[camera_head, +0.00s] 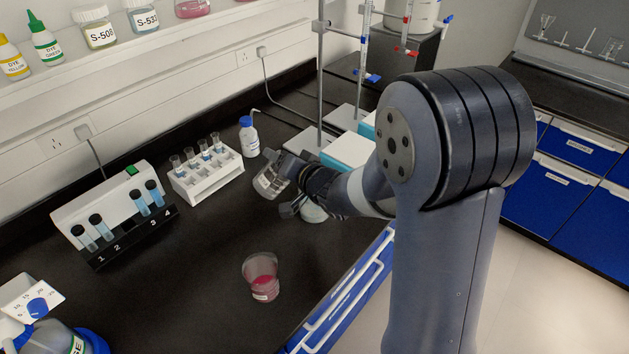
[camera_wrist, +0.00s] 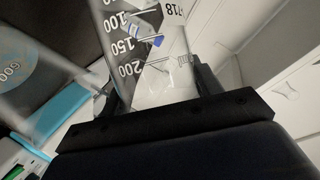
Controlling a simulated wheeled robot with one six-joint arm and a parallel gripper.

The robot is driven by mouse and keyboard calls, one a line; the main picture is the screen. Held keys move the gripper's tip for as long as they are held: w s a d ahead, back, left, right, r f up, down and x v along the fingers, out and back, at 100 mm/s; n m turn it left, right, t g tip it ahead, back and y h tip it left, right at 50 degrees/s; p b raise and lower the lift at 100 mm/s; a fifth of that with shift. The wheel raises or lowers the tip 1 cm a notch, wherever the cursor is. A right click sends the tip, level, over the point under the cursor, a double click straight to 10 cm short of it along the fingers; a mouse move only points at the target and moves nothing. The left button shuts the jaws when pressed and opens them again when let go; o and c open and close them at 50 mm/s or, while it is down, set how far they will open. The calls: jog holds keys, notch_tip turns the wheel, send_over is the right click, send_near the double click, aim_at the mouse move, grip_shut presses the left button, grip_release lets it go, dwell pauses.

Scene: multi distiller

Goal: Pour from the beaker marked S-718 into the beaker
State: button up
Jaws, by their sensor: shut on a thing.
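A clear glass beaker (camera_head: 271,182) is held tilted above the black bench by my gripper (camera_head: 290,178). In the wrist view this beaker (camera_wrist: 150,50) shows the marks 100, 150 and 200 and part of a label ending in 718. My gripper (camera_wrist: 160,92) is shut on it, with a dark finger on either side. The beaker looks clear; I cannot tell how much liquid it holds. A second beaker (camera_head: 261,277) with pink-red liquid stands upright on the bench, in front of and below my gripper, apart from it. Its label is too small to read.
A white rack (camera_head: 206,178) of tubes and a numbered block (camera_head: 118,222) with several vials stand at left. A white bottle (camera_head: 249,137) with a blue cap and burette stands (camera_head: 320,80) are behind my gripper. A pale round item (camera_head: 314,213) lies partly hidden under my arm. Bench around the pink beaker is clear.

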aim_at(272, 175)
jog(key=shift+s+a+f+n+h+b, duration=0.15)
jog(key=shift+a+f+n+h+b, duration=0.15)
jog(key=shift+a+f+n+b, duration=0.4)
jog(key=a+b, duration=0.1)
jog(key=b, duration=0.2)
jog(key=shift+s+n+h+b, duration=0.15)
jog(key=shift+n+h+b, duration=0.15)
jog(key=shift+n+b, duration=0.1)
jog(key=f+b, duration=0.1)
jog(key=b, duration=0.1)
jog(key=f+b, duration=0.1)
jog(key=b, duration=0.2)
jog(key=shift+s+a+n+h, duration=0.1)
jog(key=shift+a+n+h, duration=0.2)
jog(key=shift+a+n, duration=0.1)
jog(key=shift+f+b, duration=0.25)
jog(key=shift+b, duration=0.55)
jog(key=shift+a+f+b, duration=0.1)
jog(key=shift+b, duration=0.35)
jog(key=f+b, duration=0.1)
jog(key=b, duration=0.3)
jog(key=shift+s+a, duration=0.1)
jog(key=shift+a, duration=0.1)
jog(key=shift+a+f+n+b, duration=0.15)
jog(key=shift+n+b, duration=0.15)
jog(key=shift+b, duration=0.6)
jog(key=b, duration=0.5)
jog(key=shift+a+h, duration=0.2)
jog(key=shift+h, duration=0.1)
